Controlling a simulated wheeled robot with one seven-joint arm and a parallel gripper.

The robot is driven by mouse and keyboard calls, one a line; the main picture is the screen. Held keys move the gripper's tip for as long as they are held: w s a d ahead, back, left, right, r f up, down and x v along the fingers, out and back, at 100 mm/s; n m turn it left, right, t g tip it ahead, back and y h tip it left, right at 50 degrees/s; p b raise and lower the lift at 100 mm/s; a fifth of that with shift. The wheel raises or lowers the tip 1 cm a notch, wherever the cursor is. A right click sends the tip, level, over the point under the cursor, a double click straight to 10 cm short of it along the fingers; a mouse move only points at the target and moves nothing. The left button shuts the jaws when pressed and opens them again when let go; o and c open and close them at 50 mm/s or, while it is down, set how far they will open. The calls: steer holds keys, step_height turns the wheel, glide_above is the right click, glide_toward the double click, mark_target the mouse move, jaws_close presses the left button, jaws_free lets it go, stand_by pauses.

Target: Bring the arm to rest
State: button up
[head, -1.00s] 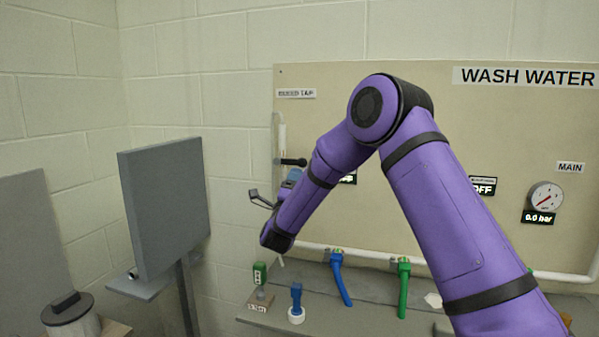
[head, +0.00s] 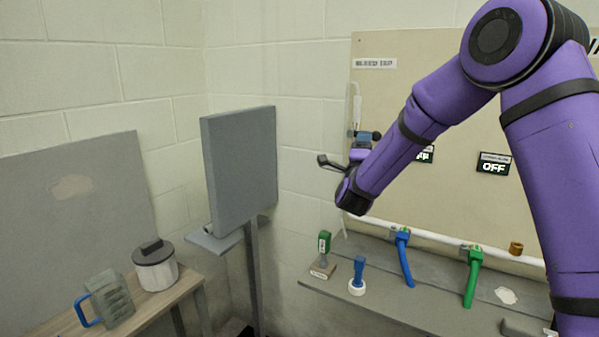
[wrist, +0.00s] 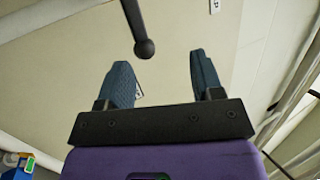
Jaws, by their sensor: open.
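My purple arm reaches across the right half of the head view, bent at the elbow, with its wrist end low in front of the beige panel. My gripper (wrist: 160,80) is open and empty in the wrist view, its two blue-grey fingers apart. A dark lever with a round knob (wrist: 144,47) hangs above the fingertips in that view, with no visible contact. The same knob (head: 376,135) shows beside the wrist in the head view, near the label at the panel's upper left. The fingertips are mostly hidden in the head view.
The beige panel (head: 440,80) stands behind my arm. Below it a grey shelf (head: 450,310) holds a green-topped stamp-like item (head: 324,243), a blue-handled item (head: 358,275), and blue (head: 404,260) and green (head: 473,280) handles. A grey screen (head: 240,160) stands left. A jug (head: 105,300) and lidded pot (head: 156,268) sit on a wooden table.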

steer(key=s+r+n+g+y, duration=0.5)
steer(key=s+r+n+y, duration=0.4)
steer(key=s+n, duration=0.35)
steer(key=s+d+f+n+g, duration=0.2)
steer(key=s+n+g, duration=0.1)
steer(key=s, duration=0.8)
steer(key=s+d+f+n+g, duration=0.2)
steer(key=s+d+n+g, duration=0.1)
steer(key=s, duration=0.9)
steer(key=s+d+f+n+g, duration=0.3)
steer(key=s+g, duration=0.2)
steer(key=s, duration=0.7)
steer(key=shift+d+n, duration=0.1)
steer(key=shift+n, duration=0.15)
